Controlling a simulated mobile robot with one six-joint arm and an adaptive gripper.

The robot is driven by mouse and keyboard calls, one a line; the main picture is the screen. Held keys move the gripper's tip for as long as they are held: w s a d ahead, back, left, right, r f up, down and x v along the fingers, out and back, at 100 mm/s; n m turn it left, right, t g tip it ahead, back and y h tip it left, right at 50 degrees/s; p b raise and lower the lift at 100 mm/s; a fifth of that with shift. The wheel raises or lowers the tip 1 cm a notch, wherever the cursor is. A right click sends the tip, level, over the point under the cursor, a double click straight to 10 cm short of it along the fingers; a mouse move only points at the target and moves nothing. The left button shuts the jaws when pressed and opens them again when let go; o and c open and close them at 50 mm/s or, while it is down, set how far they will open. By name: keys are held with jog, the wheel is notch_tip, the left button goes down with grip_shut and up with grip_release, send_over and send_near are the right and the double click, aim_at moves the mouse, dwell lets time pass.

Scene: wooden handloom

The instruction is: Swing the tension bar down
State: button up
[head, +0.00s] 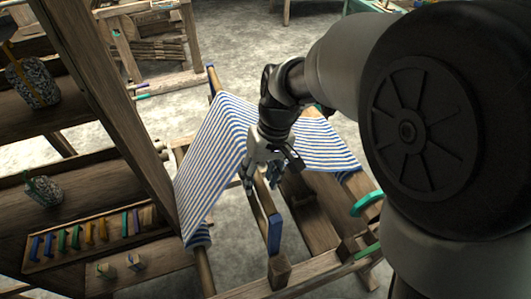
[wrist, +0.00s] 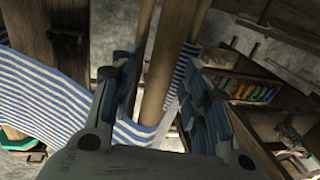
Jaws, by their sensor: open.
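A wooden bar with a blue-painted end (head: 272,229), which looks like the tension bar, slants down below my gripper (head: 262,178) in the head view. Blue-and-white striped cloth (head: 212,150) is draped over the loom and hangs down on both sides of my wrist. In the wrist view, my gripper (wrist: 162,85) is open, with a round wooden bar (wrist: 163,70) running between its fingers. Whether the fingers touch that bar cannot be told. The cloth (wrist: 50,90) passes behind the fingers. My wrist hides part of the bar in the head view.
A wooden shelf (head: 75,100) with wrapped bundles stands at left, with a rack of colored pieces (head: 90,238) low on it. Concrete floor (head: 240,38) is open behind.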

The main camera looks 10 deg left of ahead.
jog(key=shift+c, duration=0.5)
grip_shut()
